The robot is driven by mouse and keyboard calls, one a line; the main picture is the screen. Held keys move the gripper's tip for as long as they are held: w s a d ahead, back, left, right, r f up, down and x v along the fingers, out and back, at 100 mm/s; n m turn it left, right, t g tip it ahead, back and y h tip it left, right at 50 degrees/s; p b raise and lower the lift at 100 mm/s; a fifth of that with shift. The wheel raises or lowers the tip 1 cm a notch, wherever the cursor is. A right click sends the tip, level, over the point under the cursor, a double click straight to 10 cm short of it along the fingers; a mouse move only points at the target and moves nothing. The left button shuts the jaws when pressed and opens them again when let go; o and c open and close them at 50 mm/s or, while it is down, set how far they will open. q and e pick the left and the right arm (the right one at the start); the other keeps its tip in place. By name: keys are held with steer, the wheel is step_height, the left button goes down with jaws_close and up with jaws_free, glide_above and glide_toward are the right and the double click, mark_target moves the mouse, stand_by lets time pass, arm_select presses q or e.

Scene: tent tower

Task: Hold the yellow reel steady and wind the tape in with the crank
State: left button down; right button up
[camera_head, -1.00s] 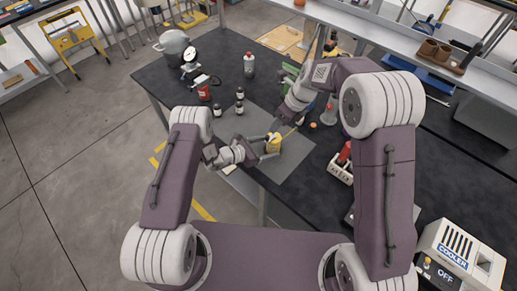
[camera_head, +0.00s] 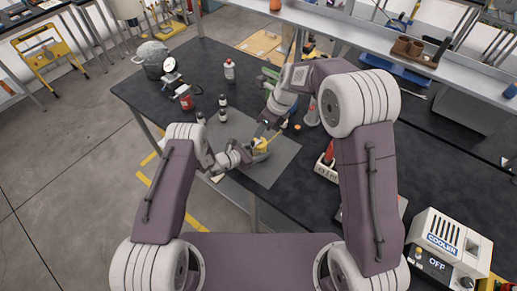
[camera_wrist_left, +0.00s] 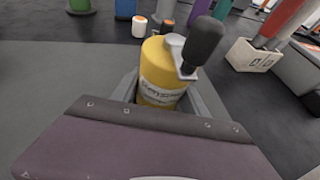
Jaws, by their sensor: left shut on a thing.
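The yellow reel (camera_head: 261,145) sits at the near part of the grey mat (camera_head: 274,169) in the head view. In the left wrist view the reel (camera_wrist_left: 162,75) fills the middle, with printed lettering on its side and a grey crank with a black knob (camera_wrist_left: 204,42) on top. My left gripper (camera_head: 252,150) is shut on the reel, its grey jaws on both sides of it. My right gripper (camera_head: 270,122) is just beyond the reel, apart from the knob; its fingers are too small to read. A thin yellow strip, possibly tape, shows by the reel.
Small dark bottles (camera_head: 222,108), a red can (camera_head: 186,98), a gauge (camera_head: 169,65) and a grey pot (camera_head: 151,58) stand left and back. A white holder (camera_head: 326,168) with red-handled things is to the right. The cooler box (camera_head: 447,246) is at lower right.

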steer(key=s+a+r+n+g+y, duration=0.1)
steer(key=s+a+n+g+y, duration=0.5)
steer(key=s+a+n+y, duration=0.4)
steer(key=w+d+f+m+t+y, duration=0.4)
steer(key=w+d+f+t, duration=0.1)
steer(key=w+d+t, duration=0.3)
steer(key=d+f+m+t+h, duration=0.2)
steer(key=d+f+m+t, duration=0.25)
steer(key=d+f, duration=0.25)
steer(key=x, duration=1.2)
steer(key=shift+s+a+m, duration=0.2)
steer(key=shift+a+m, duration=0.1)
steer(key=shift+m, duration=0.15)
jaws_close()
